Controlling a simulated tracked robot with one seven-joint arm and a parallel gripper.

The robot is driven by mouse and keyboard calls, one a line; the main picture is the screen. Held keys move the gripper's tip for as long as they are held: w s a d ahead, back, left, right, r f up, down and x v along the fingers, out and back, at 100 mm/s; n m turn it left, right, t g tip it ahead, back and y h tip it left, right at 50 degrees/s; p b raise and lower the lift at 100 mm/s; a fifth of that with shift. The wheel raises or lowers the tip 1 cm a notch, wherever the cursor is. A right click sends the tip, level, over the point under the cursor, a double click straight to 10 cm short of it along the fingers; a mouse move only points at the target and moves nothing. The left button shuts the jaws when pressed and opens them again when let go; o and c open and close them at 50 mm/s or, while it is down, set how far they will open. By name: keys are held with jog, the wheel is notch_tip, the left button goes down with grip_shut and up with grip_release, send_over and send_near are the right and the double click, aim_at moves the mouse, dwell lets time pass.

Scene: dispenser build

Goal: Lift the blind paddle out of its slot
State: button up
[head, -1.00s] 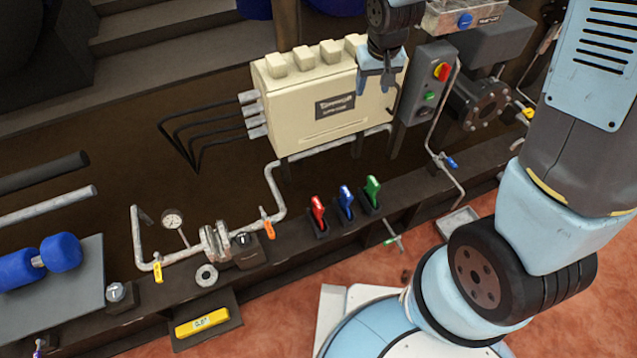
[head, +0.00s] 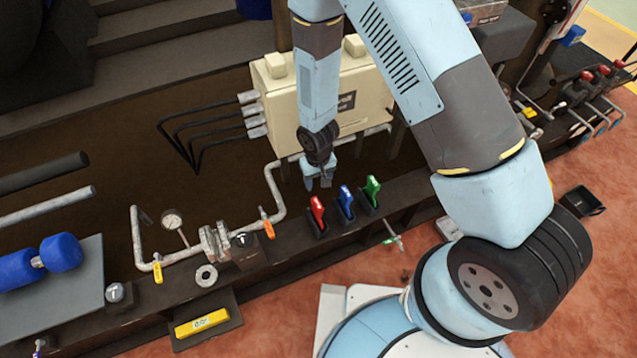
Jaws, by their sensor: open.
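A dark block (head: 250,256) sits on the bench just right of the grey flange pair (head: 214,242). A small part with a pale T-shaped top (head: 241,239) stands in or at this block; it may be the blind paddle, but I cannot tell for sure. How deep it sits is too small to see. A grey ring (head: 206,275) lies on the bench in front of the flanges. My gripper (head: 318,184) points down, open and empty, behind the red handle. It is to the right of the dark block and above it in the picture, apart from it.
Red (head: 318,211), blue (head: 346,198) and green (head: 373,187) handles stand in dark holders near my gripper. A grey pipe (head: 275,185) with an orange lever (head: 267,226) rises between gripper and block. A gauge (head: 171,221) stands left of the flanges. A cream box (head: 300,100) is behind.

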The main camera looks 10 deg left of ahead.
aim_at(317, 203)
jog(key=f, duration=1.4)
jog(key=shift+s+f, duration=0.3)
jog(key=shift+f, duration=0.1)
jog(key=shift+c, duration=0.4)
grip_shut()
jog(key=shift+r, duration=5.55)
